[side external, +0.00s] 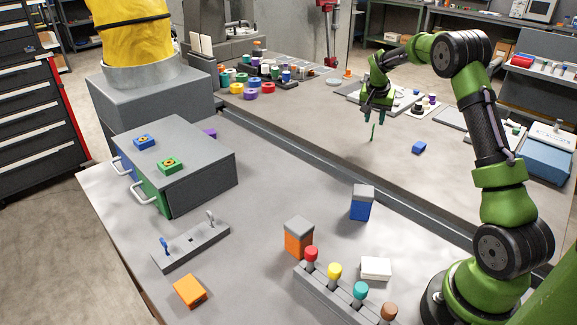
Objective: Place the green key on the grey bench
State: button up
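The grey bench top (290,190) spreads across the near side, in front of a long raised rail (300,157).
Orange and blue boxes, a white box (376,268) and a rack of coloured knobs (345,297) stand in front. A blue block (419,147) lies right of my gripper.

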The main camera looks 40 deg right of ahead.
jog(key=v, duration=0.8)
jog(key=s+a+r+n+t+y, duration=0.1)
jog(key=s+a+r+n+t, duration=0.2)
jog(key=a, duration=0.6)
jog(key=s+a+r+n+y, duration=0.1)
jog(key=s+a+r+y, duration=0.3)
jog(key=a, duration=0.6)
jog(key=s+a+f+n+t+y, duration=0.1)
jog(key=s+a+n, duration=0.4)
jog(key=s+a, duration=0.9)
jog(key=shift+a+f+n+t, duration=0.3)
jog(key=shift+a+t, duration=0.4)
jog(key=shift+a, duration=0.45)
